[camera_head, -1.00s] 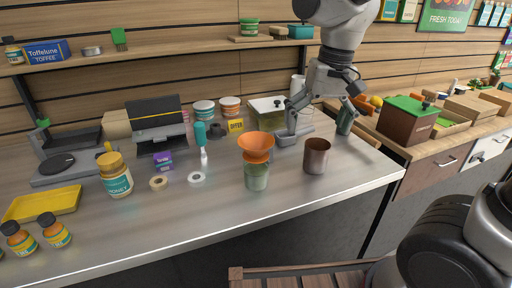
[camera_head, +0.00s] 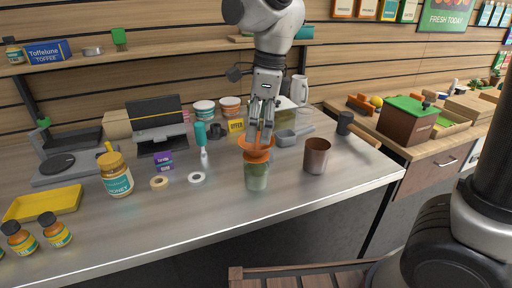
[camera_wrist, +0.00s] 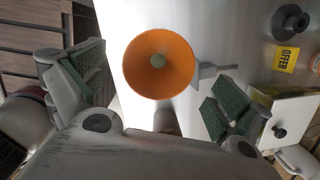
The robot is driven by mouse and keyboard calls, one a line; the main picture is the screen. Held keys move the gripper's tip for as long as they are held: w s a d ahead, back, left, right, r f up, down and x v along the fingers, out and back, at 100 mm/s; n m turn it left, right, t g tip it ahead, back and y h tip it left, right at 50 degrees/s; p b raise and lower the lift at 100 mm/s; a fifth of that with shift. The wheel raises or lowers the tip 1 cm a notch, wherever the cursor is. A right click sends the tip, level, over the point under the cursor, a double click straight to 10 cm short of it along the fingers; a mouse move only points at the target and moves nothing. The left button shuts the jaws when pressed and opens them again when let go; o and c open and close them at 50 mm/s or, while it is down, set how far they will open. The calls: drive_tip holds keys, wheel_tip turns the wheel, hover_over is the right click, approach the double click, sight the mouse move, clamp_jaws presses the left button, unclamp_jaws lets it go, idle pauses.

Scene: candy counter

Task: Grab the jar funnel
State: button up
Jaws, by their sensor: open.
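The jar funnel (camera_head: 255,155) is orange and sits upright on a pale green jar (camera_head: 256,178) near the counter's front edge. In the wrist view the funnel's round mouth (camera_wrist: 150,75) lies between the two spread, green-padded fingers, toward the top of the picture. My gripper is open and holds nothing.
A brown metal cup (camera_head: 316,156) stands close to the right of the funnel. A grey scoop (camera_head: 287,138) lies behind it, and a yellow offer sign (camera_head: 236,126) stands behind left. A white tape roll (camera_head: 196,178) lies left.

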sight(257, 140)
drive_tip(key=f, duration=0.4)
drive_tip(key=shift+a+f, duration=0.2)
drive_tip(key=shift+f, duration=0.1)
drive_tip(key=c, duration=0.9)
drive_tip(key=shift+c, duration=0.2)
